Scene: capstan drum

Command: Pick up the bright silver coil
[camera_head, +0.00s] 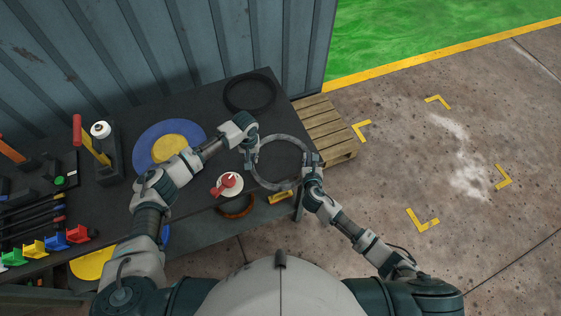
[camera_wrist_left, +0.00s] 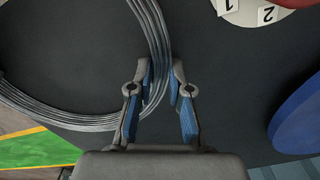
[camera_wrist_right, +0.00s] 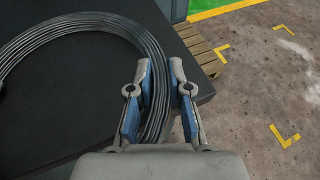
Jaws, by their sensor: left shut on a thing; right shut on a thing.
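The bright silver coil (camera_head: 264,181) is a ring of several wire strands at the right end of the dark table. My left gripper (camera_head: 250,157) is shut on its left side, and my right gripper (camera_head: 311,165) is shut on its right side. In the left wrist view the coil (camera_wrist_left: 157,45) passes between the blue-padded fingers of my left gripper (camera_wrist_left: 160,80). In the right wrist view the coil (camera_wrist_right: 130,60) runs between the fingers of my right gripper (camera_wrist_right: 160,80). I cannot tell whether the coil touches the table.
A black coil (camera_head: 249,93) lies behind, and a brown coil (camera_head: 236,209) lies in front. A red-knobbed white dial (camera_head: 228,185) is close left of the silver coil. A blue-and-yellow disc (camera_head: 150,136) lies farther left. A wooden pallet (camera_head: 325,125) stands beyond the table's right edge.

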